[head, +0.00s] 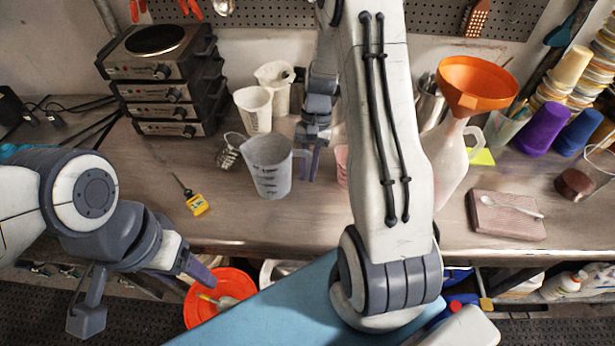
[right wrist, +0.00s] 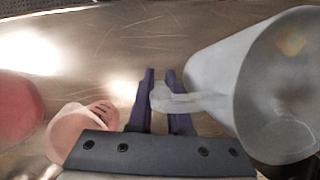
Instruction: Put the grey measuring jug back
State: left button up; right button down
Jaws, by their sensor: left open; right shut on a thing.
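The grey measuring jug (head: 268,170) stands upright at the middle left of the workbench. I cannot tell whether its base touches the bench. My right gripper (head: 308,168) is shut on its handle, at the jug's right side. In the right wrist view the jug (right wrist: 270,85) is on the right, with its handle between my right gripper's fingers (right wrist: 160,92). My left gripper (head: 184,280) is open and empty, low at the left in front of the bench edge, near an orange bucket (head: 236,284).
Two white jugs (head: 254,110) (head: 274,82) stand behind. A whisk (head: 228,154) and a yellow-handled tool (head: 196,205) lie to the left, near stacked hot plates (head: 160,92). A pink cup (right wrist: 78,132) is beside my right gripper. A funnel-topped bottle (head: 455,155) stands right of my arm.

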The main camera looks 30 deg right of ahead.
aim_at(308, 179)
notch_tip(308, 179, down, 3)
jog(key=shift+f+p, duration=0.2)
jog(key=shift+p, duration=0.35)
jog(key=shift+f, duration=0.2)
jog(key=shift+f, duration=0.2)
jog(key=c, duration=0.8)
grip_release()
jog(key=shift+c, duration=0.2)
jog(key=shift+r, duration=0.1)
